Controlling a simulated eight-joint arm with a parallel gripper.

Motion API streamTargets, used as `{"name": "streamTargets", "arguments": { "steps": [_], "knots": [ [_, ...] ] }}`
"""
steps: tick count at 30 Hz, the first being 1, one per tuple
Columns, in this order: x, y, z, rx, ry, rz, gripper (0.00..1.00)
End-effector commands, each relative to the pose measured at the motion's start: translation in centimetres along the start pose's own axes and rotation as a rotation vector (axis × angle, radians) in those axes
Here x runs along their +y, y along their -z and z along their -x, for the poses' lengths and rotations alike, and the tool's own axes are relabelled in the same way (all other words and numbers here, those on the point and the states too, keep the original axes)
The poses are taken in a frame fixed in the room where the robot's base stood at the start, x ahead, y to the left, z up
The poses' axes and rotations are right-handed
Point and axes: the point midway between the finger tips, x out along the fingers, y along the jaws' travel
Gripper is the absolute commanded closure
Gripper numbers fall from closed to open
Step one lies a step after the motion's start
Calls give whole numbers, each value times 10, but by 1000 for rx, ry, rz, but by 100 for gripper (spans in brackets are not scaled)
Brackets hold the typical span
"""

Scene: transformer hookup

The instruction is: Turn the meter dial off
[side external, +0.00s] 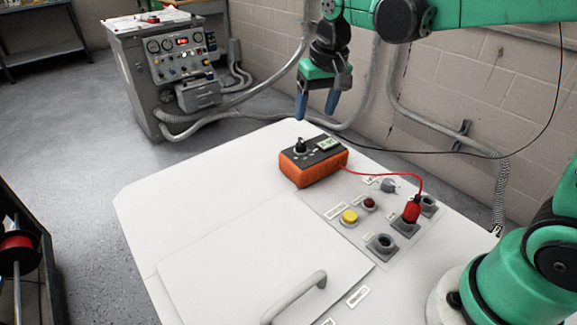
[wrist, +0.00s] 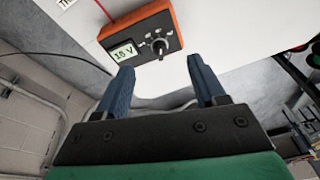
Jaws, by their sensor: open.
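The meter (side external: 313,163) is an orange box with a dark top face, lying near the back edge of the white panel top. Its black dial (side external: 300,146) stands up at the left of that face, beside a small lit display (side external: 327,144). In the wrist view the meter (wrist: 137,34) is at the top, with the display (wrist: 124,51) reading about "15 V" and the dial (wrist: 160,46) to its right. My gripper (side external: 316,117) is open and empty, above and behind the meter, with its blue fingers apart. In the wrist view the fingers (wrist: 165,62) reach toward the dial without touching it.
A red lead (side external: 385,172) runs from the meter to a red plug (side external: 411,209) in a socket. A yellow button (side external: 349,217), a dark red button (side external: 369,204) and an empty socket (side external: 382,243) are nearby. A grey handle (side external: 295,300) rises from the front cover. The panel left of the meter is clear.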

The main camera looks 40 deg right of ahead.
Motion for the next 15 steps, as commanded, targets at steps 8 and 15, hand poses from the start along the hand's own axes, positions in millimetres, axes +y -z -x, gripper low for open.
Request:
{"name": "streamTargets", "arguments": {
  "steps": [8,15],
  "knots": [
    [1,37,-42,-166,-49,-117,37],
    [2,40,-60,-203,-62,-142,37]
  ]
}}
